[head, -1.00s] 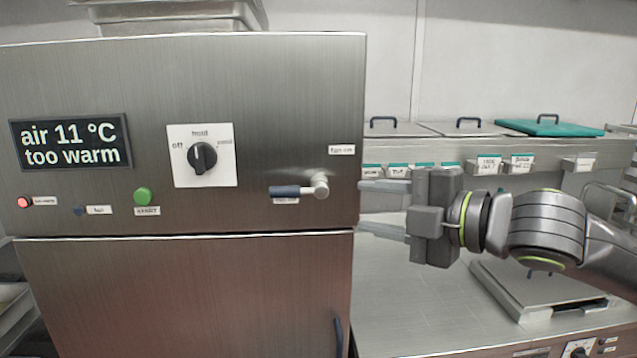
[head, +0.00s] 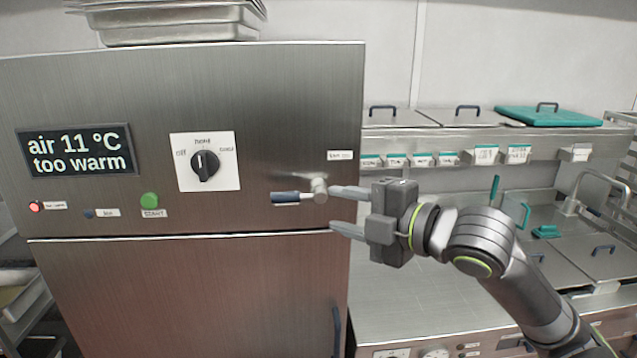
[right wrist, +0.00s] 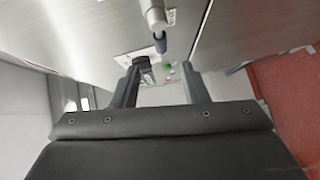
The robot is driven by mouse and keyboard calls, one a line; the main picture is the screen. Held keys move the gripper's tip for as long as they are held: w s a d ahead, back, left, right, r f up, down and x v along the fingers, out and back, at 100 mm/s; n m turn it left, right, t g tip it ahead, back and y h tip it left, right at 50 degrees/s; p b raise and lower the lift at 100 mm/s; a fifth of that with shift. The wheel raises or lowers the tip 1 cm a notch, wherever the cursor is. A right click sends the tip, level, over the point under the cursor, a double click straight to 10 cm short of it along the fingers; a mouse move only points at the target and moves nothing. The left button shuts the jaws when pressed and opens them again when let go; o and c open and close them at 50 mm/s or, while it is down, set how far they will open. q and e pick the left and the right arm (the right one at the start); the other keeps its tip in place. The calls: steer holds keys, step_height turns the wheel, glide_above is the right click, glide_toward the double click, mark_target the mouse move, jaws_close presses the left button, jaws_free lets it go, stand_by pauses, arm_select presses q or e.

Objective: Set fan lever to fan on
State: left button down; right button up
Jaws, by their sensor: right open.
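The fan lever (head: 292,197) is on the right part of the steel cabinet's front panel. Its blue-grey handle points left from a metal pivot (head: 319,190), roughly level. My right gripper (head: 340,210) is open and empty just right of the pivot, fingers pointing left. In the right wrist view, the lever (right wrist: 159,38) shows at the top, beyond the open fingers (right wrist: 160,85). I cannot tell whether a finger touches it. My left gripper is not in view.
The cabinet (head: 190,290) carries a display (head: 78,150) reading "air 11 °C too warm", a black rotary knob (head: 204,164), a green start button (head: 150,200) and a red light (head: 36,206). A steel counter with lidded bins and a teal board (head: 548,116) lies behind my right arm.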

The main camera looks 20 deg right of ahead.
mark_target(292, 198)
steer(key=b+x, duration=0.4)
steer(key=x, duration=0.8)
steer(key=shift+a, duration=0.15)
steer(key=shift+w, duration=0.1)
steer(key=shift+c, duration=0.3)
